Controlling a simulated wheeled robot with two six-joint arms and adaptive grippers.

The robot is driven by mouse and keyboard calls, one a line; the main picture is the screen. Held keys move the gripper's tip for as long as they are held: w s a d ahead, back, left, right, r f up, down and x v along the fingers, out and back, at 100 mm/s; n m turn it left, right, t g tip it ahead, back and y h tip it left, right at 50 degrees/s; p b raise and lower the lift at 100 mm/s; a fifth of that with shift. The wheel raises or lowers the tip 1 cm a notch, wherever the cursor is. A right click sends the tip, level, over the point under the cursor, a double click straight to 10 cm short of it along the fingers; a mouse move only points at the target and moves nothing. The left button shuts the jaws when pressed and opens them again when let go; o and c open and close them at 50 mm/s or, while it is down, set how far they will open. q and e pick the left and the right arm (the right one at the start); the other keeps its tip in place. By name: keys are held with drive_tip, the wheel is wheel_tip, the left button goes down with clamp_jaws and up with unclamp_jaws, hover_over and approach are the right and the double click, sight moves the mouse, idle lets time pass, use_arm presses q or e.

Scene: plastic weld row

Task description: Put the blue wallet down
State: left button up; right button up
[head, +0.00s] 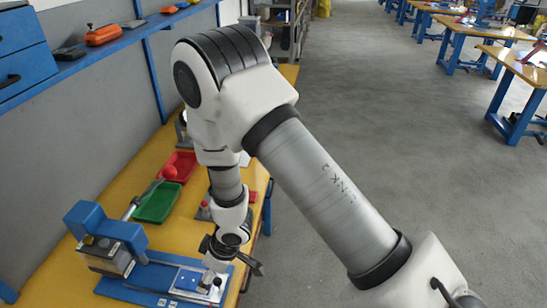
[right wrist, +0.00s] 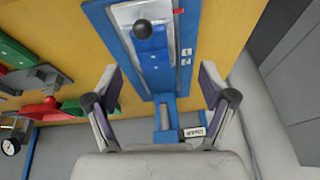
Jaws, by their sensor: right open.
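A flat blue piece, which I take for the blue wallet (head: 187,279), lies on a pale metal plate on the blue base of the bench machine. It also shows in the right wrist view (right wrist: 152,58), next to a black ball knob; I cannot be sure where its edges end against the base of the same colour. My right gripper (right wrist: 160,82) is open, with nothing between its fingers. In the head view the right gripper (head: 230,258) is above the right end of the base, beside the blue piece. My left gripper is not in view.
The blue-framed machine (head: 105,240) stands on the yellow bench (head: 60,268). Behind it are a green tray (head: 157,203) and a red tray (head: 180,166) with a red ball-ended lever in front. A blue wall shelf (head: 100,48) runs above the bench.

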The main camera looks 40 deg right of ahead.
drive_tip(key=s+d+f+m+g+h, duration=0.1)
drive_tip(key=s+d+f+m, duration=0.1)
drive_tip(key=s+f, duration=0.2)
drive_tip(key=s+d+f+m+g+h, duration=0.1)
drive_tip(key=s+f, duration=0.3)
drive_tip(key=s, duration=0.6)
drive_tip(key=s+d+f+m+g, duration=0.1)
drive_tip(key=s+d+f+m, duration=0.2)
drive_tip(key=s, duration=0.4)
drive_tip(key=shift+d+f+m+h, duration=0.4)
drive_tip(key=shift+d+f, duration=0.05)
drive_tip(key=shift+f, duration=0.15)
drive_tip(key=shift+w, duration=0.1)
wheel_tip(320, 180, down, 4)
drive_tip(key=b, duration=0.4)
drive_tip(key=shift+f, duration=0.25)
